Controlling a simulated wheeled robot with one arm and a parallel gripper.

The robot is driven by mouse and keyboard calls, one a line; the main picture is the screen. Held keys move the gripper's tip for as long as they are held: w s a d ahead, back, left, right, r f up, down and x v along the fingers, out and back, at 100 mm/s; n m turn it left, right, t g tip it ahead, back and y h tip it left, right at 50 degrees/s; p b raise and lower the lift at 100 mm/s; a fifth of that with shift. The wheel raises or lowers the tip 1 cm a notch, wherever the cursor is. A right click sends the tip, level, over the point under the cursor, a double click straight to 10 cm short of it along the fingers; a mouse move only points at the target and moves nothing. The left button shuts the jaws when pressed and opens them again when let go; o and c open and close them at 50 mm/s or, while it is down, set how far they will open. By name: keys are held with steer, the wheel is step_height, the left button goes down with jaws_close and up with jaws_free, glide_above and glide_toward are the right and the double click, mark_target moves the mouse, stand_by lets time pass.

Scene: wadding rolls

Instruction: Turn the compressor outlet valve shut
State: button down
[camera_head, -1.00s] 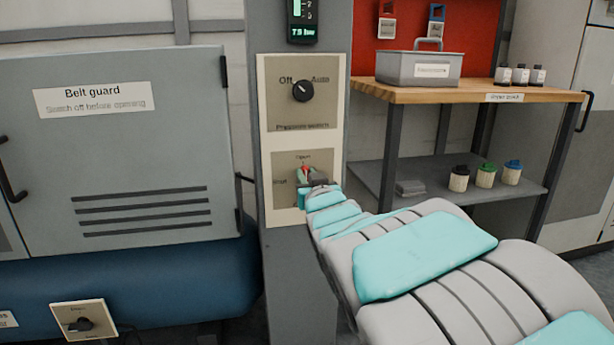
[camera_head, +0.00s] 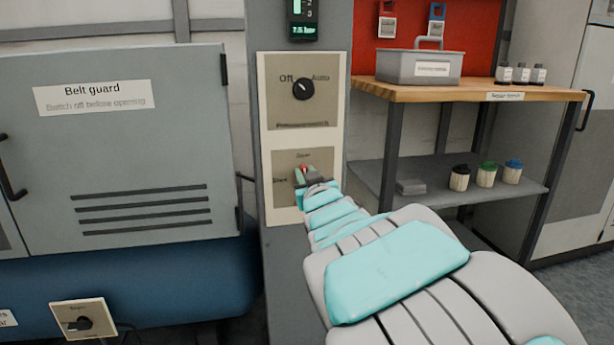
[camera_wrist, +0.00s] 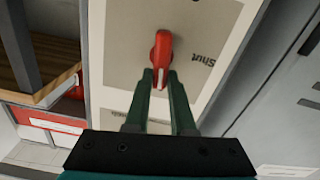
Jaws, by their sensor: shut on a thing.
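The outlet valve is a red lever (camera_wrist: 163,48) on a beige plate; it also shows small in the head view (camera_head: 303,170), beneath the "Open" label, with "Shut" to its left. In the wrist view the word "Shut" lies to the lever's right. My gripper (camera_wrist: 161,76) is shut on the lever's near end, which has a pale stripe, with one dark green finger on each side. In the head view my gripper (camera_head: 308,181) covers the lever's lower part, so its exact angle is hard to read.
The pressure switch knob (camera_head: 303,89) sits above the valve on the same panel. The belt guard (camera_head: 120,150) is on the left, above a blue tank (camera_head: 150,285). A workbench (camera_head: 460,94) with a grey toolbox (camera_head: 420,68) stands on the right.

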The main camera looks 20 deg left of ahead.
steer(key=shift+s+a+f+n+b, duration=0.15)
steer(key=shift+a+f+n+b, duration=0.25)
steer(key=shift+n, duration=2.25)
steer(key=shift+s+a+f+n+b, duration=0.25)
steer(key=shift+n+b, duration=0.35)
steer(key=shift+n, duration=2)
steer(key=shift+s+a+f+n+b, duration=0.1)
steer(key=shift+f+n+b, duration=0.35)
steer(key=shift+n, duration=2.5)
steer(key=c, duration=0.8)
jaws_free()
steer(key=shift+o, duration=0.2)
